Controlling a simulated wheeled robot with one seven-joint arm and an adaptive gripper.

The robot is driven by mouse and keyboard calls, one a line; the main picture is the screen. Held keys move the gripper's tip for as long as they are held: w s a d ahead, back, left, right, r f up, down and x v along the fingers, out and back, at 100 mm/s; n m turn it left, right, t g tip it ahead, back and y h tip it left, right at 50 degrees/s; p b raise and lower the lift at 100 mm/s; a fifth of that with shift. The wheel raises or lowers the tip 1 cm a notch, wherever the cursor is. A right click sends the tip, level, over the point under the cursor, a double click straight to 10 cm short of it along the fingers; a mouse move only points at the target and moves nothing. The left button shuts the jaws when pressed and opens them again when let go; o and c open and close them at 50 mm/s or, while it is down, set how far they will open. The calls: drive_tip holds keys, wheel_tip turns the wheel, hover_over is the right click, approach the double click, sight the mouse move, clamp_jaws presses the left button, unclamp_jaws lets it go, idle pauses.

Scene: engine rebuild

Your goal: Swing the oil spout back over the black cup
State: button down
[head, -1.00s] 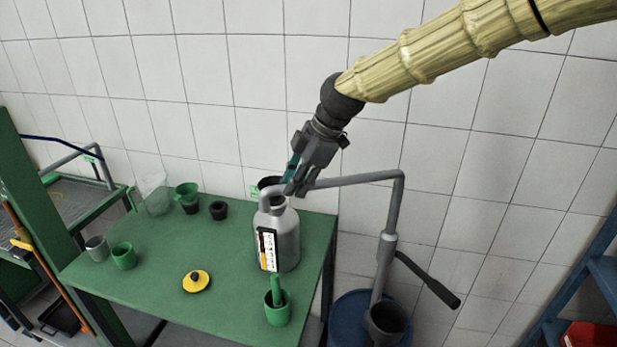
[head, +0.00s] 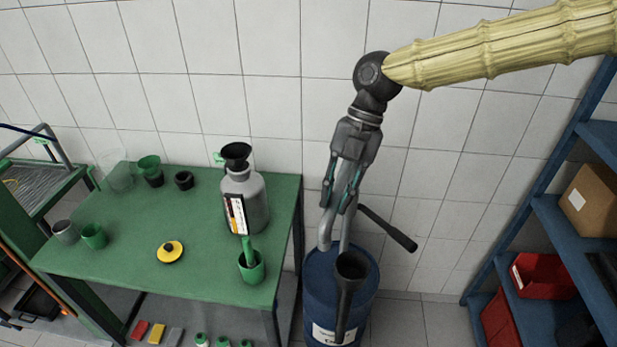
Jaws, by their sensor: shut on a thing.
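The grey oil spout (head: 325,232) belongs to the pump on the blue drum (head: 318,285). Its bent end points down, close to the black cup (head: 352,264) and slightly left of it in the picture. I cannot tell whether the end is over the cup's mouth. My gripper (head: 341,206) is shut on the spout from above. The gripper and wrist hide much of the spout's arm and the pump's post. The black cup is upright at the drum's front.
The pump's dark handle (head: 388,228) sticks out to the right. A green table (head: 200,215) on the left carries a grey bottle (head: 246,190) with a black funnel (head: 236,155) in its neck, plus several cups. Blue shelves (head: 545,215) stand at right.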

drive_tip(key=shift+s+d+r+n+h+p, duration=0.15)
drive_tip(key=shift+d+n, duration=0.2)
drive_tip(key=shift+d, duration=0.4)
drive_tip(key=shift+s+d+f+n+h+p, duration=0.1)
drive_tip(key=shift+d+n+p, duration=0.15)
drive_tip(key=shift+d, duration=0.55)
drive_tip(key=shift+s+d+r+n+h+p, duration=0.15)
drive_tip(key=shift+d+n, duration=0.25)
drive_tip(key=shift+d, duration=0.35)
drive_tip(key=shift+f, duration=0.1)
drive_tip(key=c, duration=1.5)
unclamp_jaws()
drive_tip(key=shift+d, duration=0.1)
drive_tip(key=shift+o, duration=1)
drive_tip(key=shift+d, duration=0.3)
drive_tip(key=v, duration=1.1)
drive_tip(key=shift+w+r, duration=0.3)
drive_tip(key=shift+w, duration=0.05)
